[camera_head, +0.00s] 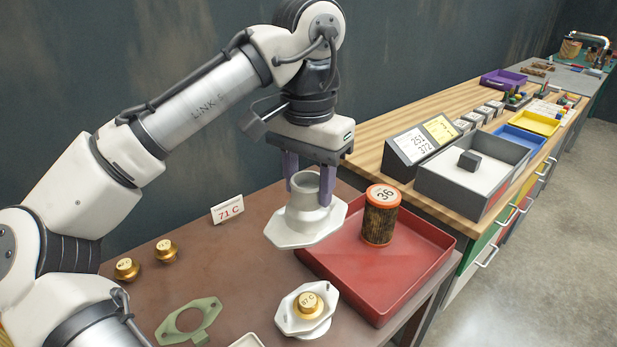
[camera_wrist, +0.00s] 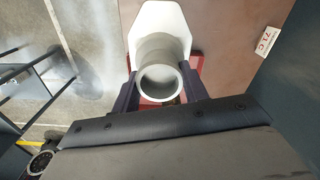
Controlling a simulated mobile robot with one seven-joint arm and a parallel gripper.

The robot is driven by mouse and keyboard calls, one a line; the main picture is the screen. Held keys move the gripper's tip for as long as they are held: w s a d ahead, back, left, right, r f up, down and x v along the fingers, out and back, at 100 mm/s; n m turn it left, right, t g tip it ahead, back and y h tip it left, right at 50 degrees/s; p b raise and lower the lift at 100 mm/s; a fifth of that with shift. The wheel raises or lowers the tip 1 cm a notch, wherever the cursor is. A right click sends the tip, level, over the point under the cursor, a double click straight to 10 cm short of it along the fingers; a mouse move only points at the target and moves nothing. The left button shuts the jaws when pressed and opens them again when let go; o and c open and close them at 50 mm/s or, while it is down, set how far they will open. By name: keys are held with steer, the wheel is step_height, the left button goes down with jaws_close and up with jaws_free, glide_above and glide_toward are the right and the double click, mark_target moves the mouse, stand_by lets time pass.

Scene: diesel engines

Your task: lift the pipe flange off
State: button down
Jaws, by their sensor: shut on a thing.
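The pipe flange (camera_head: 305,224) is a pale grey piece with a short round neck and a flat angular plate at its foot. In the wrist view the flange's open neck (camera_wrist: 160,83) sits between the two dark fingers (camera_wrist: 160,92). A second pale base (camera_head: 302,325) stands on the table below, with a brass piece marked with a number (camera_head: 308,305) on it.
The red tray (camera_head: 428,275) holds an orange-capped filter marked 36 (camera_head: 380,215). Two brass weights (camera_head: 166,250) and a green gasket (camera_head: 188,320) lie on the brown table (camera_head: 235,270). A 71 C card (camera_head: 228,209) stands behind. A grey box (camera_head: 470,180) is on the wooden bench.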

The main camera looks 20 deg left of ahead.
steer(key=shift+r+p, duration=1.55)
steer(key=shift+p, duration=0.1)
steer(key=shift+f, duration=0.1)
